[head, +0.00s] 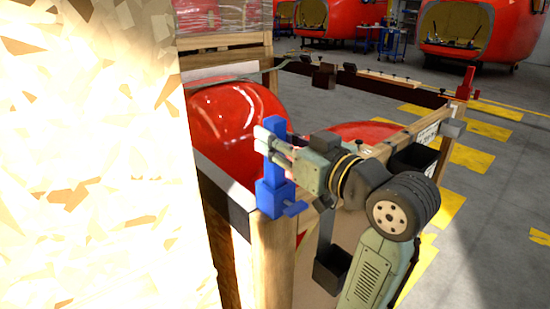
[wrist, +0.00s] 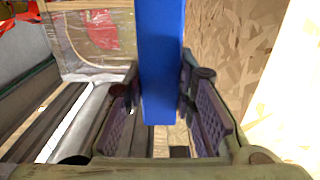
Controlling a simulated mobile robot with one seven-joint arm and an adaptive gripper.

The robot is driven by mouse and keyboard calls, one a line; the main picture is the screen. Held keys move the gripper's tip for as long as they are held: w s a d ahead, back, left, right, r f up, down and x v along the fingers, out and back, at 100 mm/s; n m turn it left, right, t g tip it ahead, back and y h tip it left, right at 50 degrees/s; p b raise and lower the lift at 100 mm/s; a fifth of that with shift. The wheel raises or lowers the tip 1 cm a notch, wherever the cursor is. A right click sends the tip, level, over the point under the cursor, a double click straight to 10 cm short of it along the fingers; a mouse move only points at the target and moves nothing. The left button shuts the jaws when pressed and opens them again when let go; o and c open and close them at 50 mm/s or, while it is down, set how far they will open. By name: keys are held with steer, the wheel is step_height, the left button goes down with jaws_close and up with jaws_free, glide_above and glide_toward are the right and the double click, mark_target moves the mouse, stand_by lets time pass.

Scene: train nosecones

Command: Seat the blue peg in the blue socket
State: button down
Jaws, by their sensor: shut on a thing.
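The blue peg (head: 274,127) stands upright in the head view, with its top above my gripper. My gripper (head: 268,142) reaches in from the right and is shut on the peg. The blue socket (head: 271,198) is a block at the top of the wooden corner post, directly below the peg. In the picture, the peg's lower part meets the top of the socket; I cannot tell how far inside it is. In the wrist view, the peg (wrist: 160,65) is between both finger pads and runs out of the top edge. The socket is not visible there.
A bright chipboard panel (head: 90,150) fills the left side, close to the socket post (head: 272,262). A red nosecone (head: 228,120) lies behind the peg inside the wooden frame. Dark bins (head: 415,158) hang on the frame at right. Open floor lies beyond.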

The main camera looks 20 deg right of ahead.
step_height(320, 180, down, 4)
steer(key=shift+r, duration=0.2)
steer(key=c, duration=1.3)
jaws_free()
steer(key=shift+c, duration=0.2)
steer(key=b+v, duration=0.2)
steer(key=v, duration=1)
